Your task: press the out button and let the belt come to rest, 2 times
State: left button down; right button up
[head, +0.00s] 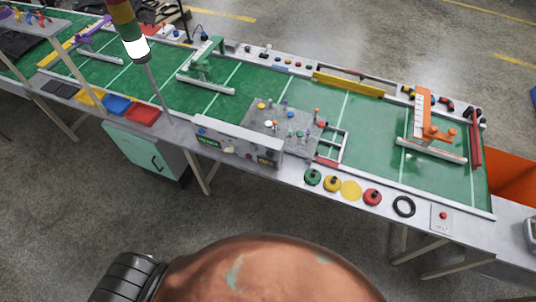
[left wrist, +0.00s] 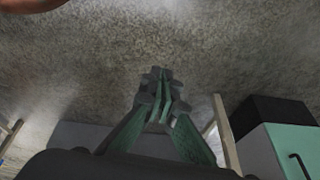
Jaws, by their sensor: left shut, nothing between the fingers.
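The green belt (head: 375,130) runs across the head view in a long grey frame. Along its front edge sit a green button (head: 313,177), a yellow button (head: 332,184), a flat yellow disc (head: 350,191) and a red button (head: 372,197). A small red button on a white plate (head: 441,217) is further right. No lettering is readable, so I cannot tell which is the out button. My left gripper (left wrist: 160,95) shows only in the left wrist view, its fingers together and empty above the grey floor. My right gripper is in neither view.
A grey panel (head: 237,145) with small labels stands at the belt's front edge. A black ring (head: 404,206) lies right of the red button. Green (head: 207,62) and orange (head: 426,118) gates span the belt. A signal pole (head: 150,80) rises at left.

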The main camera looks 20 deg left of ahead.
aim_at(269, 154)
pick_arm(q)
jog(key=w+d+r+m+t+h+p, duration=0.1)
jog(key=w+d+r+t+p, duration=0.15)
jog(key=w+r, duration=0.8)
jog(key=w+d+r+m+t+h+p, duration=0.15)
jog(key=w+r+p, duration=0.25)
jog(key=w+r, duration=0.6)
jog(key=w+d+r+h+p, duration=0.1)
jog(key=d+r, duration=0.3)
jog(key=r, duration=0.4)
jog(key=w+d+r+m+h+p, duration=0.1)
jog(key=w+d+r+p, duration=0.2)
jog(key=r, duration=0.6)
jog(key=w+d+r+m+h+p, duration=0.1)
jog(key=w+d+r+h+p, duration=0.1)
jog(key=d+r, duration=0.3)
notch_tip(269, 154, up, 4)
jog(key=shift+w+d+r+t, duration=0.15)
jog(key=shift+d+t, duration=0.1)
jog(key=shift+t, duration=0.15)
jog(key=w+b, duration=0.4)
jog(key=w, duration=0.4)
jog(key=shift+w+d, duration=0.3)
jog(key=shift+w, duration=0.1)
